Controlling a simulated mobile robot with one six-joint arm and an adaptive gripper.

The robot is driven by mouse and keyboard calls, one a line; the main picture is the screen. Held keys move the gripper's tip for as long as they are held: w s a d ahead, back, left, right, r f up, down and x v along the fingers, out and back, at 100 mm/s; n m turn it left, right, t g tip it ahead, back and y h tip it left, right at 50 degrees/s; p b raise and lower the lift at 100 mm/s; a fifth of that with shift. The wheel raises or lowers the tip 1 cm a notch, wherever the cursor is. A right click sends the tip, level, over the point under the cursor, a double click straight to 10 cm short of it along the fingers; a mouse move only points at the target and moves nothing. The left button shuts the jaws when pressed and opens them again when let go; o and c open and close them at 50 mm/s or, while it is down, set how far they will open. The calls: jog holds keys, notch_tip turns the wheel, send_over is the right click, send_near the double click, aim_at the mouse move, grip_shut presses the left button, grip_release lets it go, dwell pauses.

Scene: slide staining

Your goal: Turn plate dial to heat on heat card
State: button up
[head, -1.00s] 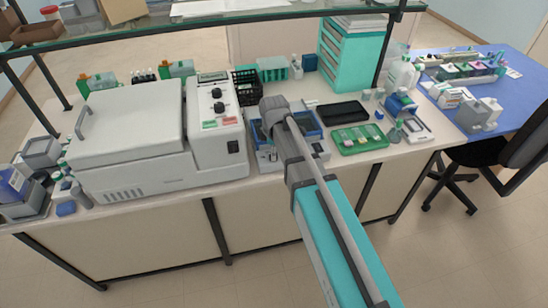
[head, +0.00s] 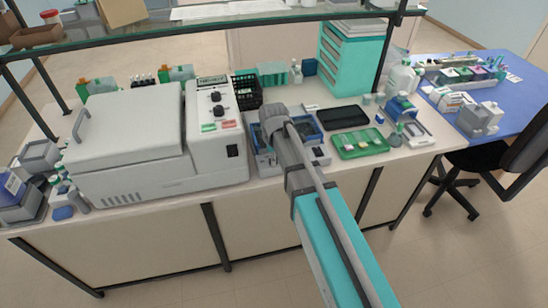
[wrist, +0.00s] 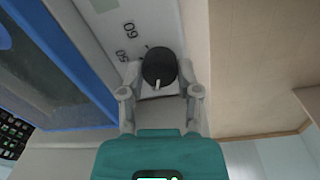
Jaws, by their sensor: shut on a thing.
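In the wrist view, a round black dial (wrist: 159,66) with a white pointer sits on a pale panel (wrist: 108,22). The pointer is directed toward the lower edge of the picture. Printed numbers, including 60, stand beside the dial. My gripper (wrist: 160,80) is shut on the dial, with one grey finger at each side. In the head view, the blue-rimmed plate unit (head: 312,127) stands on the bench, partly covered by my arm. My gripper and the dial are hidden there. I cannot pick out the heat card for sure.
A large white machine (head: 125,120) with a knob panel stands left of the plate unit. A green tray (head: 360,143) and a black tray (head: 343,116) lie to its right. A glass shelf (head: 250,13) spans above the bench's back.

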jog(key=shift+c, duration=1)
jog(key=shift+d, duration=0.2)
grip_shut()
jog(key=shift+a, duration=0.15)
